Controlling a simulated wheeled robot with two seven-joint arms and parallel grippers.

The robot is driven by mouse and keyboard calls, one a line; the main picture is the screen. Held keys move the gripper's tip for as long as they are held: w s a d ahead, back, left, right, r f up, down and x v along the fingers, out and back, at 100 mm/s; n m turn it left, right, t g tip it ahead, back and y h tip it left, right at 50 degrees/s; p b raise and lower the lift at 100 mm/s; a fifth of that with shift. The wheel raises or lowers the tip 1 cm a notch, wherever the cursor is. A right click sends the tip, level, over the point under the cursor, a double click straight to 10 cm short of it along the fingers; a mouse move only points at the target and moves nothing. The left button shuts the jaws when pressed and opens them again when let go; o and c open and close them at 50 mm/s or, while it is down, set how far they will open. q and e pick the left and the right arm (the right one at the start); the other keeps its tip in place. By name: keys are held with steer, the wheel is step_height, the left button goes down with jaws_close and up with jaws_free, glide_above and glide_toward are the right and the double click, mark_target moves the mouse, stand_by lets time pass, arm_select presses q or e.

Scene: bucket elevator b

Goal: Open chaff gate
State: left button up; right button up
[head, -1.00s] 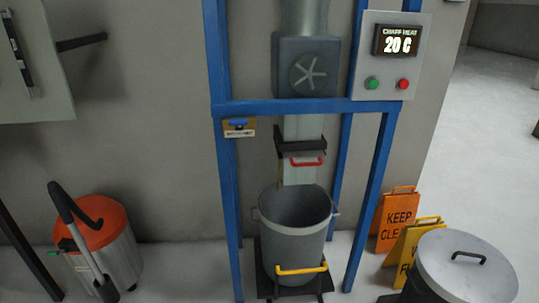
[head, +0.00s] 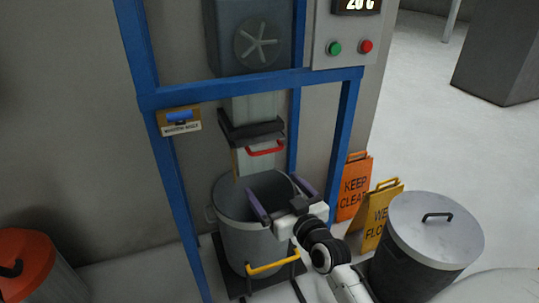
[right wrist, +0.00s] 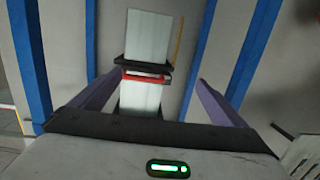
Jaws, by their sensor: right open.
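The chaff gate is a dark slide frame (head: 250,130) across the pale chute, with a red handle (head: 265,149) on its front. My right gripper (head: 278,195) is open and empty, in front of and below the red handle, over the grey bin (head: 250,245) under the chute. In the right wrist view the red handle (right wrist: 144,77) lies ahead between the two purple fingers, apart from them. The pale chute (right wrist: 147,40) continues above the gate. My left gripper is not in view.
Blue posts (head: 343,130) and a blue crossbar (head: 225,88) frame the chute. A yellow handle (head: 272,264) is in front of the bin. A lidded grey bin (head: 420,250) and orange and yellow signs (head: 353,188) stand at the right.

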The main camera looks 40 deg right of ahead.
mark_target(269, 152)
arm_select(q)
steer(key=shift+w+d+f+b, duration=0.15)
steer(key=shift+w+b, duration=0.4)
steer(key=shift+b, duration=0.05)
arm_select(e)
steer(key=shift+m+t+h, duration=0.3)
steer(key=shift+m+h, duration=0.3)
steer(key=shift+h, duration=0.3)
steer(key=w+d+r, duration=0.1)
steer(key=w+d, duration=0.1)
steer(key=w, duration=0.1)
steer(key=w+d+r, duration=0.1)
steer(key=w, duration=0.3)
steer(key=w+d+r, duration=0.1)
steer(key=w+d, duration=0.1)
steer(key=w, duration=0.2)
steer(key=shift+w+d+r, duration=0.1)
steer(key=shift+w+d, duration=0.05)
steer(key=shift+d, duration=0.15)
steer(key=shift+c, duration=0.2)
